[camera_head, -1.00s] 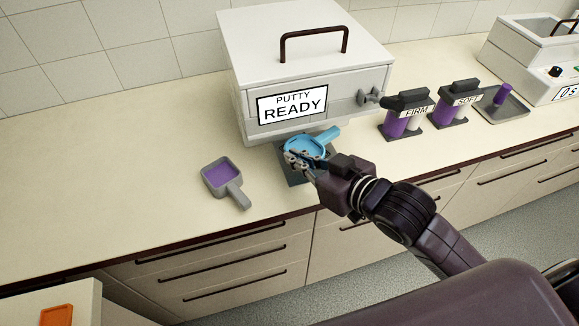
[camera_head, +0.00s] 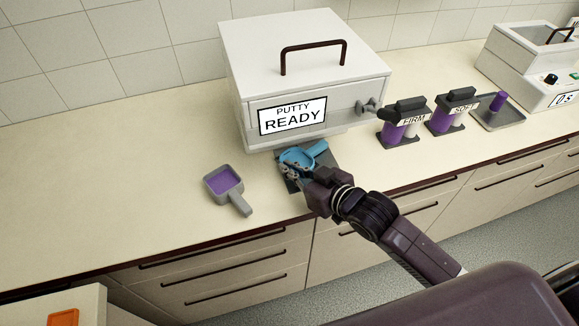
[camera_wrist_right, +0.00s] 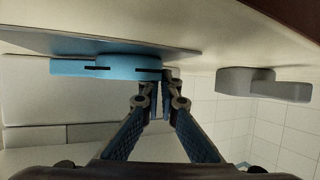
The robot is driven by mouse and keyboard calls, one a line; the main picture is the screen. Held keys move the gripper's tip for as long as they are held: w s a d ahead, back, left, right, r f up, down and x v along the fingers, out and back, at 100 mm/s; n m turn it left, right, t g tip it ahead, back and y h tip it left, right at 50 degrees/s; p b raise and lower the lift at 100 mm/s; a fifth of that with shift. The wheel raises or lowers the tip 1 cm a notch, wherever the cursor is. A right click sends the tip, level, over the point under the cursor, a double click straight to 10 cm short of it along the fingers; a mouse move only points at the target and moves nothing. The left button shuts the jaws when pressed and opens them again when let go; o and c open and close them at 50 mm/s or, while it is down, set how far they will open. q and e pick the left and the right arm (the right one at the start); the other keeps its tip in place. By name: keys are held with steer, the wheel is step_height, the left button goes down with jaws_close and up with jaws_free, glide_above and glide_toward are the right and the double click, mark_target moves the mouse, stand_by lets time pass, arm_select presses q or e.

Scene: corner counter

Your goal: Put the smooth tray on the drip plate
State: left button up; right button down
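A blue tray (camera_head: 299,157) with a short handle sits over a dark drip plate (camera_head: 319,176) in front of the putty machine. My right gripper (camera_head: 293,170) is at the tray's near side, its fingertips drawn close together on the rim. In the right wrist view, which looks upside down, the fingertips (camera_wrist_right: 163,85) meet the edge of the blue tray (camera_wrist_right: 90,68), which seems to lie against the plate (camera_wrist_right: 75,41). A grey tray (camera_head: 237,200) with smooth purple putty lies apart on the counter to the left. My left gripper is out of view.
The white machine (camera_head: 350,85) with a "PUTTY READY" sign stands right behind the plate. FIRM (camera_head: 403,123) and SOFT (camera_head: 452,112) dispensers and a small tray (camera_head: 510,116) stand to the right. The counter at far left is bare.

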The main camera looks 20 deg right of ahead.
steer(key=shift+f, duration=0.15)
steer(key=c, duration=2.2)
jaws_free()
steer(key=shift+o, duration=0.2)
steer(key=b+v, duration=0.1)
steer(key=v, duration=0.9)
steer(key=shift+s, duration=0.25)
steer(key=shift+s+d+r, duration=0.3)
steer(key=shift+s+r, duration=0.3)
steer(key=shift+r, duration=0.05)
steer(key=shift+f, duration=0.1)
